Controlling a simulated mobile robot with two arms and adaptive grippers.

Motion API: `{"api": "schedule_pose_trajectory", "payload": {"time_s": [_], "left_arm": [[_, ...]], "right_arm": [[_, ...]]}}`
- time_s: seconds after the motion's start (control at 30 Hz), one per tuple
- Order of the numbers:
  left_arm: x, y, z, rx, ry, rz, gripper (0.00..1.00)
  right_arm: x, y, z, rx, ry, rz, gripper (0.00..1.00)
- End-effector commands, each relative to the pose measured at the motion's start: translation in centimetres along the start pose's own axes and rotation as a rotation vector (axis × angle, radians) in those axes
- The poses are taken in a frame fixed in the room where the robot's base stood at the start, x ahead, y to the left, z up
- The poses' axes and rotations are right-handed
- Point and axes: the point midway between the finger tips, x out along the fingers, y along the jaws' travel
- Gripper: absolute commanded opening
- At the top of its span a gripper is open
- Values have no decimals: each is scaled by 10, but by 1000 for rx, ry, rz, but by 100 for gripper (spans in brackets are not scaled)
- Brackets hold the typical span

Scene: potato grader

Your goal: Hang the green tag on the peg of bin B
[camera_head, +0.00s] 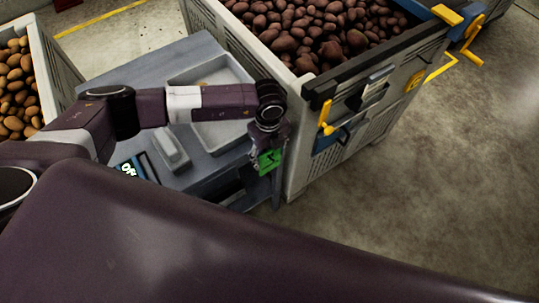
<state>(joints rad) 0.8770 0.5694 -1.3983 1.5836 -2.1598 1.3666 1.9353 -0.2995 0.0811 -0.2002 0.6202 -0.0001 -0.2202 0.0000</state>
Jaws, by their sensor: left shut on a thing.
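The green tag (270,160) has a dark mark on it and hangs at the end of my left arm. My left gripper (266,148) is shut on the tag, in front of the work table's right end and left of the large grey bin. That grey bin (306,165) holds dark red potatoes. A yellow peg-like part (326,117) sticks out on its near side, apart from the tag and to its right. I cannot read a bin letter, so I cannot tell for sure that this is bin B. My right gripper is not in view.
The grey work table (190,50) carries a pale tray (228,72), a small light block (171,147) and a lit display (129,168). A bin of light brown potatoes (48,65) stands at left. Floor at right is clear.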

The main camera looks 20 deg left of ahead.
Motion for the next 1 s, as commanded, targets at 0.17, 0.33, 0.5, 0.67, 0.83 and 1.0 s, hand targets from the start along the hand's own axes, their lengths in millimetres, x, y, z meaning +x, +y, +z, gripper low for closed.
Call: {"api": "schedule_pose_trajectory", "payload": {"time_s": [0.17, 0.33, 0.5, 0.67, 0.83, 1.0], "left_arm": [[9, 1, -4, 2, 3, 3, 33], [10, 1, -5, 2, 3, 3, 33], [15, 1, -5, 2, 3, 4, 33], [13, 1, -5, 2, 3, 4, 75], [13, 1, -5, 2, 3, 3, 75], [13, 1, -4, 3, 2, 3, 75]], "right_arm": [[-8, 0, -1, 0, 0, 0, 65], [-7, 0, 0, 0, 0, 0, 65], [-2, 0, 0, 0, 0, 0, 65], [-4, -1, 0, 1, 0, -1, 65], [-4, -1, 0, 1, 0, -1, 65], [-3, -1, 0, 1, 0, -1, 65]]}}
